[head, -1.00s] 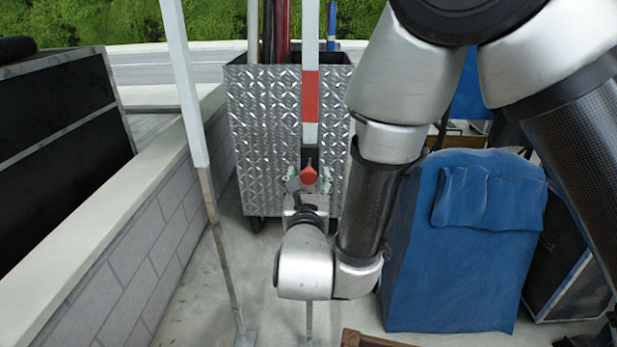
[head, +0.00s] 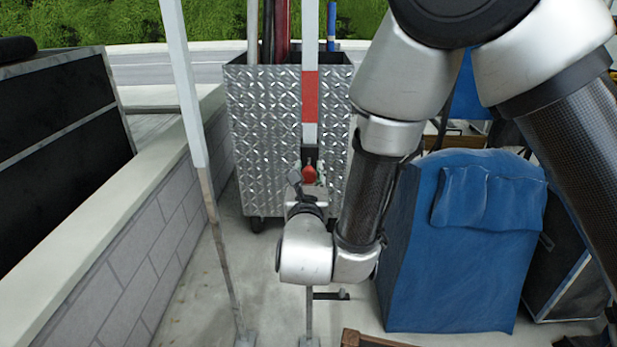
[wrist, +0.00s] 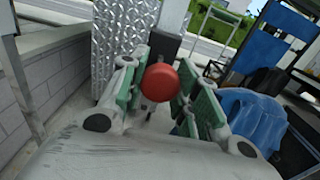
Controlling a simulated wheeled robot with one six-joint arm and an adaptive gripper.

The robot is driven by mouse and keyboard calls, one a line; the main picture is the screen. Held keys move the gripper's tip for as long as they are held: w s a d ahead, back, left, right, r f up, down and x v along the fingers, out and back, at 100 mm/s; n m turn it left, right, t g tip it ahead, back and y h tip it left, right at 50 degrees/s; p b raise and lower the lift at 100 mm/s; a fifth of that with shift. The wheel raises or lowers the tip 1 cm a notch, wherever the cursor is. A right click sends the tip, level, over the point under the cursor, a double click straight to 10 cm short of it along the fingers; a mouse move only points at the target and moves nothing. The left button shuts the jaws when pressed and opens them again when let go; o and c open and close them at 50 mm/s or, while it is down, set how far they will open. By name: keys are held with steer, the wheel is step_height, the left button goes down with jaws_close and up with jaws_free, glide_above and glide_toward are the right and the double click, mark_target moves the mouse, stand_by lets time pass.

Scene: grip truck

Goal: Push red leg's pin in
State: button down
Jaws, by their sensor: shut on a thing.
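The red-banded leg (head: 310,97) stands upright in the middle of the head view, white above and below its red band, with a dark sleeve lower down. The pin's round red knob (head: 309,174) is in front of that sleeve. In the wrist view the red knob (wrist: 160,83) sits between the green-padded fingers. My gripper (head: 309,179) is shut on the pin at its knob. The wrist and fingers hide part of the leg below. How deep the pin sits cannot be told.
A second, plain white leg (head: 183,85) stands to the left, beside a low block wall (head: 150,235). A diamond-plate cart (head: 265,140) with poles is behind. A blue-covered object (head: 460,250) is close on the right. Pavement (head: 190,300) shows between.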

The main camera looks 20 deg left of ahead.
mark_target(309, 165)
steer(key=x, duration=0.4)
steer(key=shift+w, duration=0.15)
steer(key=shift+r, duration=0.1)
steer(key=c, duration=1)
jaws_free()
steer(key=shift+w, duration=0.1)
steer(key=v, duration=1.2)
steer(key=shift+a, duration=0.1)
